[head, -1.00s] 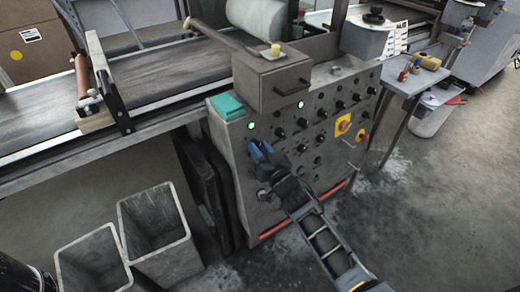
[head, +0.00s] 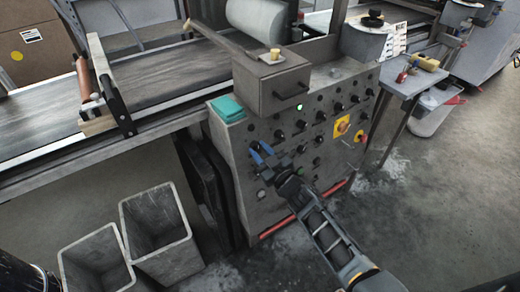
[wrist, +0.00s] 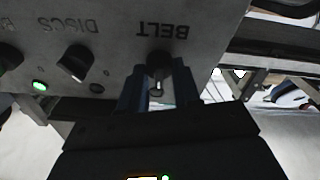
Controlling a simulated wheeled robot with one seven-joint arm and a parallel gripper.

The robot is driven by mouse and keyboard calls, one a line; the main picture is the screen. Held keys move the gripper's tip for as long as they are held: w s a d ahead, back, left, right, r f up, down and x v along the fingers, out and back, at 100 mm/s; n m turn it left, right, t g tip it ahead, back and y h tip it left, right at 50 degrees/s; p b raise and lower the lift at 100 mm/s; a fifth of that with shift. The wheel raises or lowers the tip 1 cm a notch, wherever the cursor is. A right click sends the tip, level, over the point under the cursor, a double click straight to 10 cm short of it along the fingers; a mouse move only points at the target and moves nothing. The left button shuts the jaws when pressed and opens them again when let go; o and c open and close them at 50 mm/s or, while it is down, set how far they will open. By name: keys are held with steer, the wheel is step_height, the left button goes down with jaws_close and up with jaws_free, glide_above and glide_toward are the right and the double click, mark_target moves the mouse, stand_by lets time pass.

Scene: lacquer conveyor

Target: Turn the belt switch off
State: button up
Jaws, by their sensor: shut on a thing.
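The belt switch (wrist: 159,64) is a dark round knob on the grey panel, under upside-down BELT lettering in the wrist view. A pale mark on the knob points down in that view. My gripper (wrist: 158,78) has one blue finger on each side of the knob and is shut on it. In the head view my gripper (head: 262,153) is at the left part of the control panel (head: 240,160), and its fingers hide the knob there. A small lamp (wrist: 96,88) between the belt and DISCS knobs is dark.
The DISCS knob (wrist: 77,63) is close beside the belt switch, with a lit green lamp (wrist: 39,86) beyond it. More knobs and a yellow-backed switch (head: 343,125) fill the panel. Two grey bins (head: 158,235) stand at lower left.

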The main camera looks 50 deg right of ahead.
steer(key=n, duration=0.3)
steer(key=n+y+p, duration=0.1)
steer(key=n, duration=0.2)
steer(key=shift+d+n+y, duration=0.1)
steer(key=shift+n+y, duration=0.2)
stand_by(0.3)
steer(key=o, duration=1)
steer(key=shift+o, duration=0.2)
steer(key=shift+s, duration=0.1)
steer(key=s+a, duration=0.1)
steer(key=s, duration=0.6)
steer(key=shift+s+a, duration=0.2)
steer(key=shift+s, duration=0.1)
